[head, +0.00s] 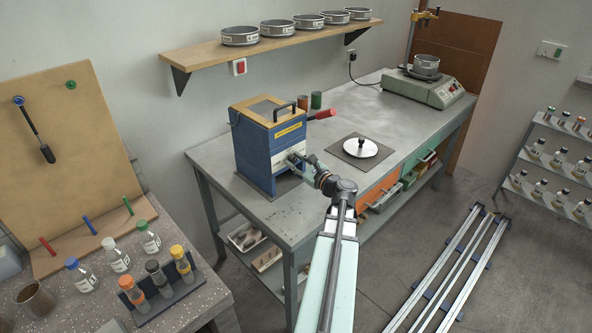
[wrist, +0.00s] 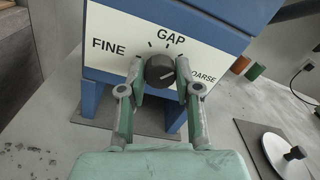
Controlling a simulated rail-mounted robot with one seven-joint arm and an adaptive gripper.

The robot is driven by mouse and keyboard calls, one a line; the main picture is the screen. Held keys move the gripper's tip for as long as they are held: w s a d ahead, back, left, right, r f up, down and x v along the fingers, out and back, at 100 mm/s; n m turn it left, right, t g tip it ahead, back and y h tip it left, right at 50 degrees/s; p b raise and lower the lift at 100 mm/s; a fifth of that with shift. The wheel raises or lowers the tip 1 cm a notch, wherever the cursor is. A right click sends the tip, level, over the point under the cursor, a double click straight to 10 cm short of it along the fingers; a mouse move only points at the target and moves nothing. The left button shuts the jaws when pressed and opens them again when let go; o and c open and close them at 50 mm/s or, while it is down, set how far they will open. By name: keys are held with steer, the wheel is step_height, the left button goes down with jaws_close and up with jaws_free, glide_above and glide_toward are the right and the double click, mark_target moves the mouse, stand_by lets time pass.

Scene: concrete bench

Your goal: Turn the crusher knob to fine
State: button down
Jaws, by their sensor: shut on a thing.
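The crusher (head: 268,140) is a blue box with a wooden top, standing on the bench. Its white front panel (wrist: 108,50) reads GAP at the top, FINE at left and COARSE at right, the last partly covered by my finger. The dark round knob (wrist: 159,72) sits below GAP, with short tick marks around it. My gripper (wrist: 160,78) is shut on the knob, one finger on its left side and one on its right. I cannot tell clearly where the knob's pointer aims. In the head view my gripper (head: 298,157) reaches the panel and hides the knob.
A red-handled lever (head: 322,114) sticks out at the crusher's right. A white round lid (head: 360,148) lies on a dark mat to the right. A green-grey machine (head: 430,88) stands at the bench's far end. The bench top between them is mostly clear.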

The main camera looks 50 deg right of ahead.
steer(key=n+b, duration=0.2)
steer(key=b, duration=0.1)
steer(key=n+b, duration=0.2)
steer(key=b, duration=0.1)
steer(key=n+b, duration=0.2)
steer(key=b, duration=0.2)
steer(key=shift+f+n, duration=0.3)
steer(key=shift+f, duration=0.05)
steer(key=n+b, duration=0.6)
steer(key=b, duration=0.3)
steer(key=shift+d, duration=0.1)
steer(key=n+b, duration=0.4)
steer(key=b, duration=0.1)
steer(key=shift+r+t+y, duration=0.1)
steer(key=shift+t+y, duration=0.2)
steer(key=n+b, duration=0.8)
steer(key=shift+r, duration=0.1)
steer(key=shift+r+n+b, duration=0.15)
steer(key=shift+n+b, duration=0.75)
